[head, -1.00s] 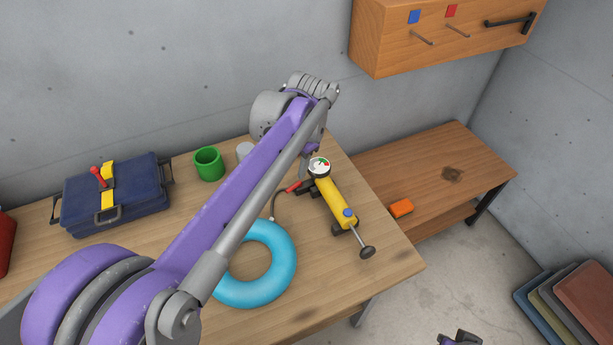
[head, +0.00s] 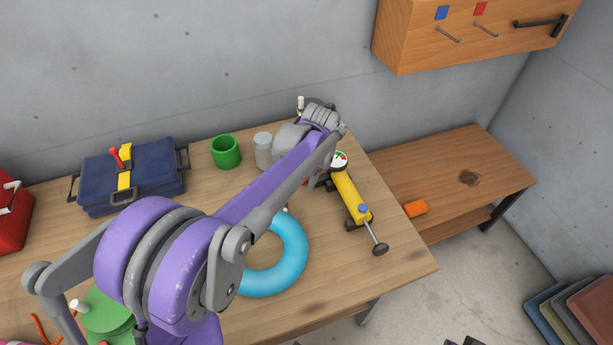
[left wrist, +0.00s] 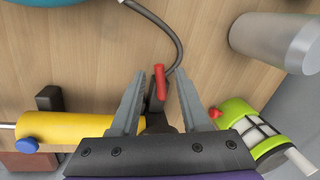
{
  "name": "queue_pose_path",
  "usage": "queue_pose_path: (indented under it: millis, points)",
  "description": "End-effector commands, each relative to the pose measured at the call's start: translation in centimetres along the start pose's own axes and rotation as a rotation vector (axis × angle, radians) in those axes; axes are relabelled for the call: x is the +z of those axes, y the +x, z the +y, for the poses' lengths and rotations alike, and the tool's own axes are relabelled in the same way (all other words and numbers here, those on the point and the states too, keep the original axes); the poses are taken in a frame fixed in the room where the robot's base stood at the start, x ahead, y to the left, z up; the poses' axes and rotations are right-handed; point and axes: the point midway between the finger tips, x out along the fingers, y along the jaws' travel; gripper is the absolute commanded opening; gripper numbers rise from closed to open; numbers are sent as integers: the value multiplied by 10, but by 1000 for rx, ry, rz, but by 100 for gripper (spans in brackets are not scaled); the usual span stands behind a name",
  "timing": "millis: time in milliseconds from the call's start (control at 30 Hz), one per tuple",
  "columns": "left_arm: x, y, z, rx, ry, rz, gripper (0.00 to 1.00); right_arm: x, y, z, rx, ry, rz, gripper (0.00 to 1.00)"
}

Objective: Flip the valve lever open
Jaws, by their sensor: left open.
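The red valve lever (left wrist: 159,82) shows in the left wrist view, between the fingers of my open left gripper (left wrist: 160,76), with a gap on each side. Its dark mount is partly hidden behind the gripper body. A dark hose (left wrist: 165,30) runs up from near the lever. The yellow pump (head: 347,193) lies on the workbench in the head view, with a white gauge (head: 339,159) at its far end; its yellow body (left wrist: 65,128) is also left of the gripper in the wrist view. In the head view my left arm hides the lever.
A blue ring (head: 290,255), a grey cylinder (head: 263,150), a green cup (head: 226,152) and a blue toolbox (head: 150,180) stand on the workbench (head: 390,270). A lime-green object (left wrist: 250,128) is close right of the gripper. An orange block (head: 416,208) lies on the lower bench.

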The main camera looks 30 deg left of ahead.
Motion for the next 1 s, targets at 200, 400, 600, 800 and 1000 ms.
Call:
queue_pose_path:
  millis: [200,400,600,800,1000]
  points:
    - [0,0,0,0,0,0,37,0,0,0,0,0,0,0]
    - [0,0,0,0,0,0,1,0,0,0,0,0,0,0]
    - [0,0,0,0,0,0,0,0,0,0,0,0,0,0]
    - [0,0,-2,0,49,11,0,0,-1,0,0,0,0,0]
    - [0,1,-8,0,197,40,0,-1,-2,0,0,0,1,0]
